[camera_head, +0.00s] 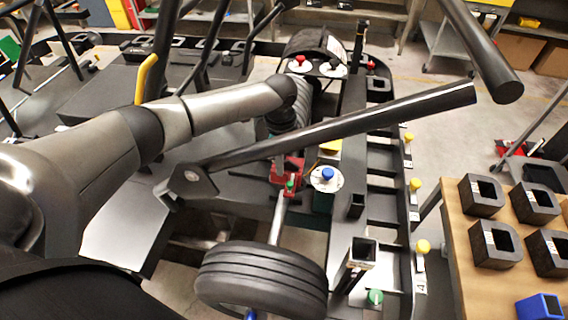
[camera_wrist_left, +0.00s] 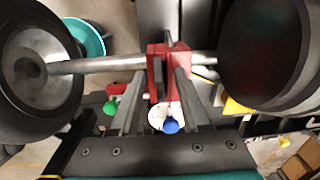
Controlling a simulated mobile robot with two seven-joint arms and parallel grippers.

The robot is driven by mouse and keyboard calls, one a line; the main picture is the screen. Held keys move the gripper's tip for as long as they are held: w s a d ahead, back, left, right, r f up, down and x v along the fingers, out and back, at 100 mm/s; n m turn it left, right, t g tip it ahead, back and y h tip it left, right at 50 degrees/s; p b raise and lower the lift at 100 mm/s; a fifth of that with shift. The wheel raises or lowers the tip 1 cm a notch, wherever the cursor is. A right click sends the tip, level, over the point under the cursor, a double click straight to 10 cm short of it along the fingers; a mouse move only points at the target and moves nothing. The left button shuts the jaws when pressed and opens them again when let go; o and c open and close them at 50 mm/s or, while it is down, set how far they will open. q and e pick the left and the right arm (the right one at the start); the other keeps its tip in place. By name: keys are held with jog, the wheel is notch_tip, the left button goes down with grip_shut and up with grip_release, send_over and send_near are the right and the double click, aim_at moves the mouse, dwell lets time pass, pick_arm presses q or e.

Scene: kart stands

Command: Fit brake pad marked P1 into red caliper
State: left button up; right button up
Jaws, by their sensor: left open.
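The red caliper (camera_head: 287,172) sits on the axle bar in the middle of the kart in the head view, partly hidden by my left gripper (camera_head: 284,150). In the left wrist view the red caliper (camera_wrist_left: 156,72) is around the metal shaft. My left gripper (camera_wrist_left: 159,85) is open there, its two fingers pointing at the caliper, one to each side in the picture. I cannot tell if the fingers touch it. I cannot make out the brake pad marked P1 or its marking. My right gripper is not in view.
A white disc with a blue knob (camera_head: 326,178) stands right beside the caliper. A green knob (camera_head: 290,185) is just below it. A black wheel (camera_head: 262,282) is in front. A thick dark bar (camera_head: 340,125) crosses above. A wooden table (camera_head: 465,245) with black blocks is at right.

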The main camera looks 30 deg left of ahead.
pick_arm(q)
jog(key=shift+c, duration=0.2)
grip_shut()
jog(key=shift+r, duration=0.1)
dwell(0.5)
notch_tip(320, 180, up, 20)
dwell(0.4)
